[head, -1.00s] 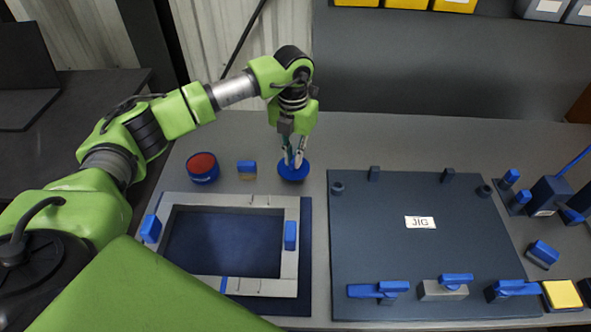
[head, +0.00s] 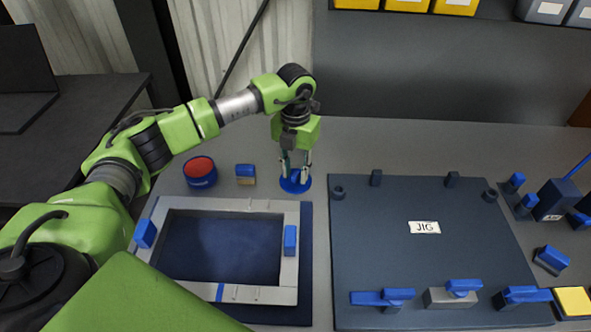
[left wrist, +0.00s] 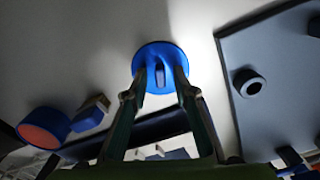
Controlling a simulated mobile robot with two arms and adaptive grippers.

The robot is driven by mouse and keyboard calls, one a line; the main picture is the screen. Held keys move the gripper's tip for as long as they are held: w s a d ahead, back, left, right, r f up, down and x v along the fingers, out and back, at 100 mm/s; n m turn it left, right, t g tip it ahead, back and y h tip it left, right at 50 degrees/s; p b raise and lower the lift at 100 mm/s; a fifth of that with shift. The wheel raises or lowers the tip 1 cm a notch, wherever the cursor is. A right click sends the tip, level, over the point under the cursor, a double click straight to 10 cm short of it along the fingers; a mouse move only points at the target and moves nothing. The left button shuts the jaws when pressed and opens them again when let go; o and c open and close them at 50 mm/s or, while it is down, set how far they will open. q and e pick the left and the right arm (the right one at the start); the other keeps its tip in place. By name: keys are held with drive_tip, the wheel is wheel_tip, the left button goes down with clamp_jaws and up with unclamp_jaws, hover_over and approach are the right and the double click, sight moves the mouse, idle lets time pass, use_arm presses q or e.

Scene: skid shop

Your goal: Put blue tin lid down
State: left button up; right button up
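The blue tin lid (head: 290,188) is a round disc with a raised grip in its middle. It lies flat on the grey bench, between the blue-topped block and the dark jig board. In the left wrist view the lid (left wrist: 154,50) shows between my fingertips. My left gripper (head: 296,175) points down over the lid, its fingers spread on either side of the grip. The fingers look open in the left wrist view (left wrist: 163,74). The blue tin (head: 201,183) with a red top surface stands to the left. My right gripper is not in view.
A small blue-topped block (head: 245,181) stands between tin and lid. A grey frame (head: 225,204) with blue grips lies in front. The jig board (head: 430,265) with pegs and blue clamps is to the right. Bare bench lies behind the jig board.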

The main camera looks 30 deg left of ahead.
sight(296, 174)
use_arm(q)
drive_tip(key=shift+r, duration=0.55)
wheel_tip(296, 174, up, 11)
drive_tip(key=b, duration=0.1)
drive_tip(key=shift+r, duration=0.15)
